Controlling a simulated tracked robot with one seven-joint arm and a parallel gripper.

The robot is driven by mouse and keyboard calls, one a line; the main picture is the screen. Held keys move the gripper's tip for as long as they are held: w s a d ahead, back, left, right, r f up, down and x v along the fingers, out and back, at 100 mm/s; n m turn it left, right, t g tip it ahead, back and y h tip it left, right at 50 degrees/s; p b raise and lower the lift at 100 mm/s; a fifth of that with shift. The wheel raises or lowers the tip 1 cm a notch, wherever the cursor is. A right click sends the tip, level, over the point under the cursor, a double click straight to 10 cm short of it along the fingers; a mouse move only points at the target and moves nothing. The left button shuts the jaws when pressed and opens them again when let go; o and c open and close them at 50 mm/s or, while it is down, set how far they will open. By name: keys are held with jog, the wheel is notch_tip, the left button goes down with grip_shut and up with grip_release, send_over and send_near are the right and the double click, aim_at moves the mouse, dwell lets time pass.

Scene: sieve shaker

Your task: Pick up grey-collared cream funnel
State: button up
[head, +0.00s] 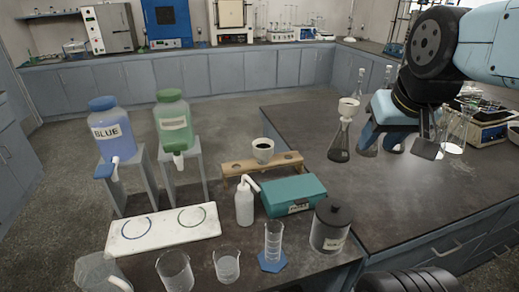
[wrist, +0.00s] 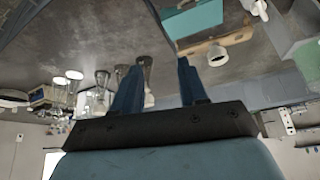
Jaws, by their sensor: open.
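Two cream funnels are in view. One funnel (head: 263,151) sits upright in a wooden rack (head: 235,167), with a dark opening. It also shows in the wrist view (wrist: 217,56). The collar colours are too small to tell apart. My gripper (head: 382,143) is open and empty, above the dark bench just right of the flask with the funnel. Its two blue fingers (wrist: 160,70) are spread apart in the wrist view.
Clear glass flasks (head: 455,130) stand right of and behind my gripper. A teal box (head: 290,194), a white wash bottle (head: 244,205) and a lidded dark jar (head: 330,226) crowd the front bench. The right bench's front part (head: 420,205) is clear.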

jog(key=shift+o, duration=0.3)
jog(key=shift+d, duration=0.15)
jog(key=o, duration=0.3)
jog(key=shift+w+r, duration=0.1)
jog(key=shift+w, duration=0.35)
jog(key=o, duration=0.6)
jog(key=w+a+n, duration=0.1)
jog(key=w+a, duration=0.2)
jog(key=w, duration=0.5)
jog(key=shift+w+a+f+n, duration=0.15)
jog(key=shift+a+f+n, duration=0.1)
jog(key=shift+f+n, duration=0.15)
jog(key=shift+o, duration=0.6)
jog(key=w+a+f+n, duration=0.1)
jog(key=w+a+f, duration=0.1)
jog(key=w, duration=0.5)
jog(key=shift+a+n+g, duration=0.3)
jog(key=shift+a+g, duration=0.1)
jog(key=shift+a, duration=0.4)
jog(key=n+g+y, duration=0.1)
jog(key=n+y, duration=0.1)
jog(key=n, duration=0.1)
send_over(263, 157)
jog(key=w, duration=0.2)
jog(key=f, duration=1.6)
jog(key=shift+d+f, duration=0.4)
jog(key=shift+y, duration=0.3)
jog(key=shift+x, duration=2.9)
